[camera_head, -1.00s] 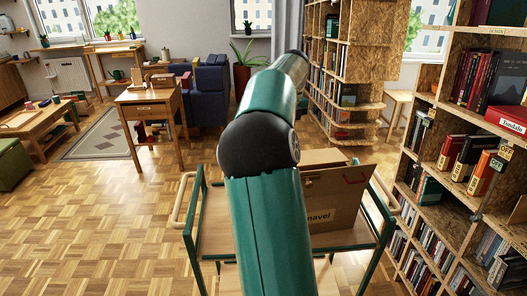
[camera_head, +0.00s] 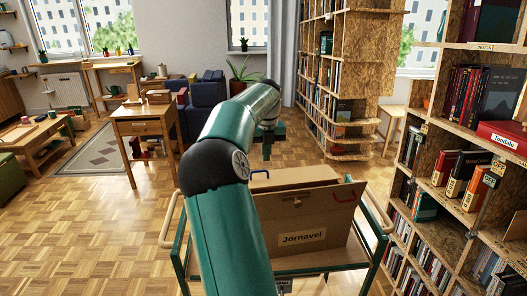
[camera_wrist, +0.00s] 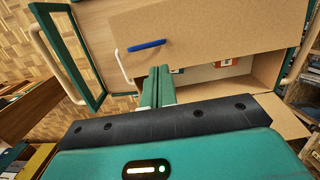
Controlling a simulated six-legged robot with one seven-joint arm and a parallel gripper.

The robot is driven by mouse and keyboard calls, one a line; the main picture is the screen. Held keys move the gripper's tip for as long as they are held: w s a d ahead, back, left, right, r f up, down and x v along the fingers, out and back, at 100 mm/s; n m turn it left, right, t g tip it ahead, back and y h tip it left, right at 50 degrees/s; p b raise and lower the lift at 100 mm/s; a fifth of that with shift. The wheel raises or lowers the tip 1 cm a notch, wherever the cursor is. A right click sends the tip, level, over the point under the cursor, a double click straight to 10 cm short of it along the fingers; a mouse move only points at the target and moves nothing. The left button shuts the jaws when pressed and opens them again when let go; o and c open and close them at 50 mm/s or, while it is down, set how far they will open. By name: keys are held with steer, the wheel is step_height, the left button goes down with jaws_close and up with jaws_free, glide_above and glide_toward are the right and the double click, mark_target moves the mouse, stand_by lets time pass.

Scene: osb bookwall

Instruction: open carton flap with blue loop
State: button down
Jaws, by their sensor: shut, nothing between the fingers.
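The carton (camera_head: 338,222), labelled Jornavel, stands on a green-framed trolley in the head view. Its brown flap (camera_wrist: 220,25) spans the upper part of the wrist view, with an opening below it. The blue loop (camera_wrist: 147,45) sits near the flap's left end, with a pale piece beside it; it also shows at the carton's back left in the head view (camera_head: 260,172). My gripper (camera_wrist: 160,70) is shut and empty, its tips just below and right of the loop in the picture. I cannot tell whether they touch anything. In the head view it (camera_head: 267,152) hangs near the loop.
A red loop (camera_head: 345,195) is on the carton's near face. The trolley (camera_head: 300,262) has pale handles at both sides. A tall bookshelf (camera_head: 468,150) stands close on the right. Open parquet lies to the left. Small items (camera_wrist: 225,63) show inside the carton.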

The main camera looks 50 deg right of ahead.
mark_target(265, 180)
steer(key=f, duration=0.6)
steer(key=shift+w+d+f, duration=0.15)
steer(key=shift+w+f, duration=0.05)
steer(key=shift+f, duration=0.1)
